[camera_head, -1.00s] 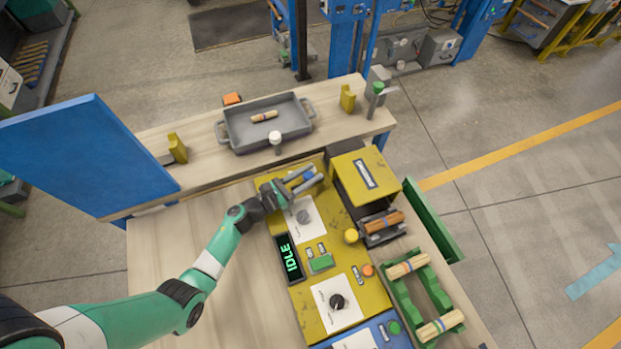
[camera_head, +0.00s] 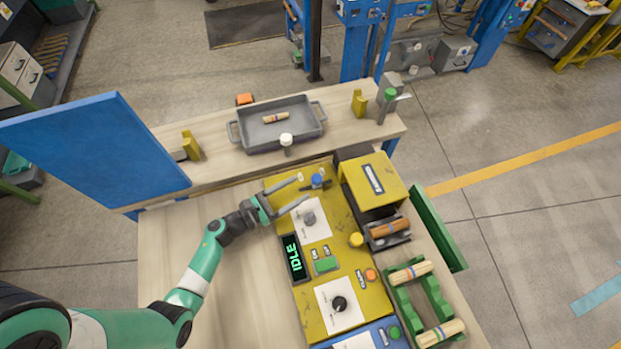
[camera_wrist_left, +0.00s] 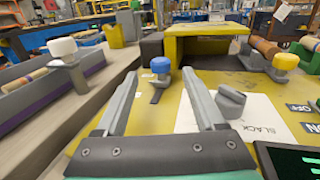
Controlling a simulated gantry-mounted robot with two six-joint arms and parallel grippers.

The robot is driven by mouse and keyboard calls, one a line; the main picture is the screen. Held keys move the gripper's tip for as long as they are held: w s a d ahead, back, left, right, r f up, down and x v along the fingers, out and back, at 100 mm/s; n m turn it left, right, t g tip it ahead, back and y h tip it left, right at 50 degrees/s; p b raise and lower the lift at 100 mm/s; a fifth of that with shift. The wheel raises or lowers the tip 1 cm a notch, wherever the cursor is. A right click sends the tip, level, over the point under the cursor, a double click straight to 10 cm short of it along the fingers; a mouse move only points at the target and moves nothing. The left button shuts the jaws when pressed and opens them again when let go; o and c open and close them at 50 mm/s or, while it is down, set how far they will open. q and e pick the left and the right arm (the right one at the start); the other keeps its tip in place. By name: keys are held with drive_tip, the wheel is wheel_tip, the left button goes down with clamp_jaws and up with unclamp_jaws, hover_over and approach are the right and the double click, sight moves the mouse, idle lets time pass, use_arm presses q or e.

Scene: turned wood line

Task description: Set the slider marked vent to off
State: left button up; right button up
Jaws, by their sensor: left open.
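A blue-knobbed grey post (camera_head: 317,181) stands at the far end of the yellow panel (camera_head: 288,190); it also shows in the left wrist view (camera_wrist_left: 160,66), with a dark strip at its foot. I cannot read a vent mark on it or anywhere. Small controls (camera_head: 314,254) sit by the green button; OFF and ON lettering (camera_wrist_left: 300,107) shows in the left wrist view. My left gripper (camera_head: 300,192) is open and empty, short of the blue knob. Its two fingers (camera_wrist_left: 160,73) point toward the knob without touching it. My right gripper is out of view.
A grey dial (camera_head: 308,218) on a white card is close beside the left gripper. A yellow housing (camera_head: 385,188) stands to the right. A grey tray (camera_head: 243,137) and a white-topped post (camera_head: 286,141) are on the back shelf. The wooden table at left is clear.

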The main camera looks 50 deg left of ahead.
use_arm(q)
drive_tip(key=s, duration=0.4)
drive_tip(key=shift+a, duration=0.15)
drive_tip(key=shift+w, duration=0.1)
